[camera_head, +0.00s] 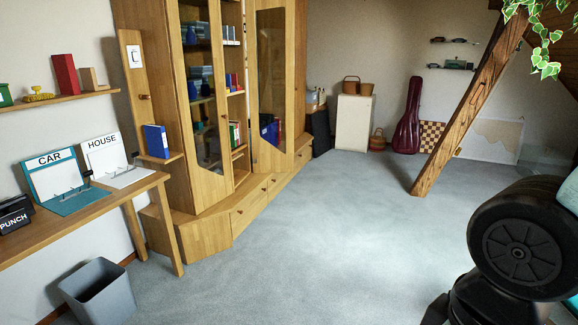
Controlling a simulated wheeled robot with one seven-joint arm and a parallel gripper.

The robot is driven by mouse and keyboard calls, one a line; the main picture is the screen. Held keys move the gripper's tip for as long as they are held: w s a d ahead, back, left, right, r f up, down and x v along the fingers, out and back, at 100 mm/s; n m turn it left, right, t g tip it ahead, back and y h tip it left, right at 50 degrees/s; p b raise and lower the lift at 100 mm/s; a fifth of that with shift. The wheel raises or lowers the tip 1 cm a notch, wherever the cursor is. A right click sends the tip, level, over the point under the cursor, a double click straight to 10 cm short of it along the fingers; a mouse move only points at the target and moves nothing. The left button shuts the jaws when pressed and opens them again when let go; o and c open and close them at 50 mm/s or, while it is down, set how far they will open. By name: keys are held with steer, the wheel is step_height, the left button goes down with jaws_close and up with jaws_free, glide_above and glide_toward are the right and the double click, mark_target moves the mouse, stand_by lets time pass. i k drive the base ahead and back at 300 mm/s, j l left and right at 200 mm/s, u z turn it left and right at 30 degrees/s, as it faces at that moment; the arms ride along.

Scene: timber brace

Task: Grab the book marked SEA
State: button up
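I cannot read the word SEA on anything in view. A blue book or binder (156,141) stands upright on a small wooden ledge left of the cabinet; no lettering is readable on it. A red upright block, perhaps a book (65,75), stands on the wall shelf at the left. Several small books or binders (235,134) stand inside the wooden cabinet, too small to read. My gripper is not in view; only dark parts of my own arm show at the lower right.
A wooden desk (95,215) holds open binders marked CAR (75,203) and HOUSE (125,177) and a black box marked PUNCH (15,214). A grey bin (100,293) stands below. A slanted timber brace (460,120) rises at the right. The carpet (320,240) in the middle is clear.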

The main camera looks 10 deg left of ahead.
mark_target(155, 135)
steer(key=i+u, duration=0.1)
steer(key=i, duration=0.85)
steer(key=i+l+u, duration=0.1)
steer(key=i, duration=0.85)
steer(key=i+l+u, duration=0.2)
steer(key=i+u, duration=0.2)
steer(key=i, duration=0.15)
steer(key=i+l+u, duration=0.4)
steer(key=i, duration=0.15)
steer(key=i+l+u, duration=0.45)
